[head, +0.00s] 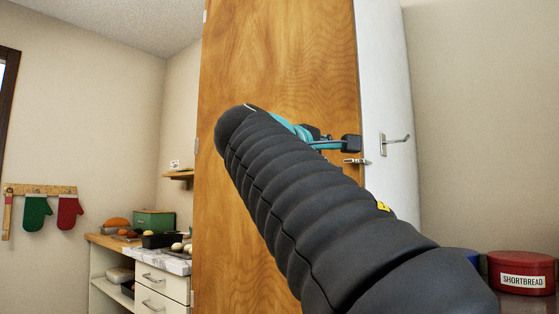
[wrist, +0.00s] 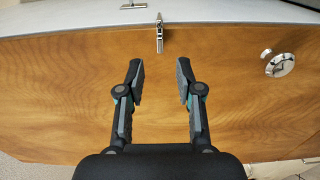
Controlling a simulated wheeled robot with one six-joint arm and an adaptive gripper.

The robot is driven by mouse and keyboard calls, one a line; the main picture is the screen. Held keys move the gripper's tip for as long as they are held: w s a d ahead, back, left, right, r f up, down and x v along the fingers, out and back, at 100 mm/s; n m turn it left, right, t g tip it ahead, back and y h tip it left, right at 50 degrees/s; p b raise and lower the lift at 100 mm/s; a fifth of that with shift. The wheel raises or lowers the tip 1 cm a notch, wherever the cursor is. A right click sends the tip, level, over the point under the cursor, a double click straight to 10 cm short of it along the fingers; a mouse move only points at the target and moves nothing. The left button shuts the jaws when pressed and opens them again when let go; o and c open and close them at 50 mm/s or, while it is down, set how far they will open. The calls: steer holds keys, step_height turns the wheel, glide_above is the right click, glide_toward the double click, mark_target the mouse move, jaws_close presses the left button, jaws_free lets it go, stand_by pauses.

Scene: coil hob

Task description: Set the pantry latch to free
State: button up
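The pantry door is a tall wooden panel (head: 275,60); its grain fills most of the wrist view (wrist: 60,90). A small silver latch (head: 355,161) sits at the door's right edge, beside the white panel. In the wrist view the latch (wrist: 159,34) lies beyond my fingertips, roughly in line with the gap between them. My gripper (wrist: 159,72) is open and empty, with a wide gap between its fingers. In the head view my gripper (head: 350,143) shows just above the latch, partly hidden by my dark arm. I cannot tell which setting the latch is in.
A metal handle (head: 396,138) sticks out from the white panel (head: 385,60). A round silver fitting (wrist: 280,63) is on the wood. A red shortbread tin (head: 521,272) stands at lower right. A counter with drawers (head: 160,280) is at left.

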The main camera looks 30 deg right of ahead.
mark_target(348, 161)
steer(key=shift+p+x, duration=0.35)
steer(key=shift+x, duration=2.75)
jaws_close()
